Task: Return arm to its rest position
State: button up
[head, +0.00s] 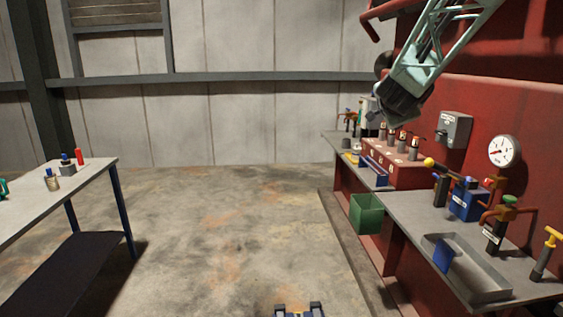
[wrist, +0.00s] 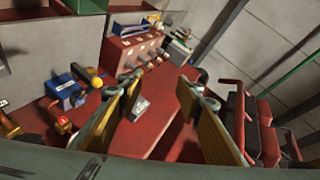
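My gripper (head: 398,104) hangs high at the upper right of the head view, in front of the red engine wall and above the right-hand bench. In the wrist view my gripper (wrist: 166,88) shows two fingers spread wide apart, with nothing between them. The bench and red panels lie beyond the fingers, well clear of them. The arm is raised and slants down to the left from the top edge of the head view.
The right bench (head: 400,212) carries a grey tray (head: 488,292), valves, a blue box (head: 467,203) and a red block (head: 395,174). A gauge (head: 504,151) and grey switch box (head: 454,130) are on the wall. A green bin (head: 366,214) hangs below. The left table (head: 35,205) stands across open floor.

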jog(key=s+a+f+n+g+y, duration=0.1)
jog(key=s+a+n+g+y, duration=0.15)
jog(key=s+a+n, duration=0.8)
jog(key=s+a+f+m+g+y, duration=0.1)
jog(key=s+a+y, duration=0.3)
jog(key=s, duration=1.3)
jog(key=s+f+n+g, duration=0.2)
jog(key=s+f, duration=0.2)
jog(key=s, duration=0.9)
jog(key=s+f+n+g+h, duration=0.1)
jog(key=s+f, duration=0.3)
jog(key=s, duration=0.9)
jog(key=s+f+n+g+h, duration=0.1)
jog(key=s+f+n+g, duration=0.2)
jog(key=s, duration=1)
jog(key=shift+a+f+n, duration=0.2)
jog(key=shift+f+n, duration=0.25)
jog(key=shift+f, duration=0.1)
jog(key=shift+d, duration=0.15)
